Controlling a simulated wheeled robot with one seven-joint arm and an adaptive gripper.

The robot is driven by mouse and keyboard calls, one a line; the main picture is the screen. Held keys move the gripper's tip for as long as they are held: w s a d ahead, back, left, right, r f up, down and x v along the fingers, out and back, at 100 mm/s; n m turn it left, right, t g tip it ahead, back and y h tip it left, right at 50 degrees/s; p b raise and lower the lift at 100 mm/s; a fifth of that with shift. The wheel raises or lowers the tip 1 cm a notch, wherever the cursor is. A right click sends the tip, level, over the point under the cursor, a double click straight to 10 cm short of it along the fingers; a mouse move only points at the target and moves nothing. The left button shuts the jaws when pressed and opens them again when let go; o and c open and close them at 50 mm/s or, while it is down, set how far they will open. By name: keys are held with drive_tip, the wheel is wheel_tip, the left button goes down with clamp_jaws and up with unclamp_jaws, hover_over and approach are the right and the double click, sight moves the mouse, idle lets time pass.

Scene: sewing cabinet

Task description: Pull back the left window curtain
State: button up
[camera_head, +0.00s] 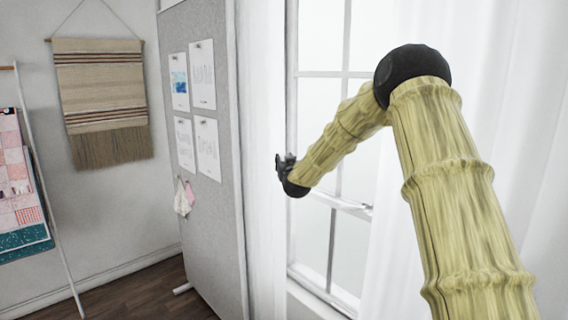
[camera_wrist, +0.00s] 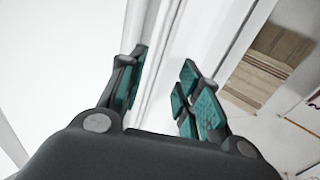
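The left window curtain (camera_head: 262,90) is a narrow white vertical strip in the head view, between the grey board and the window (camera_head: 330,110). My gripper (camera_head: 283,162) is at the curtain's right edge, about halfway up the window. In the wrist view my gripper (camera_wrist: 163,70) has its two teal-padded fingers apart. Pale vertical folds, which look like the left curtain (camera_wrist: 166,75), show between and beyond the fingers. I cannot tell whether the fingers touch the cloth or how deep it sits between them.
A grey pinboard (camera_head: 215,200) with several papers stands left of the curtain. A woven wall hanging (camera_head: 102,95) and a ladder rack with quilts (camera_head: 20,180) are farther left. A sheer right curtain (camera_head: 500,90) hangs behind my arm. Bare floor (camera_head: 150,292) shows at lower left.

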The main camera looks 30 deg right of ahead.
drive_tip(key=v, duration=1.1)
drive_tip(key=shift+s, duration=0.3)
drive_tip(key=shift+a, duration=0.1)
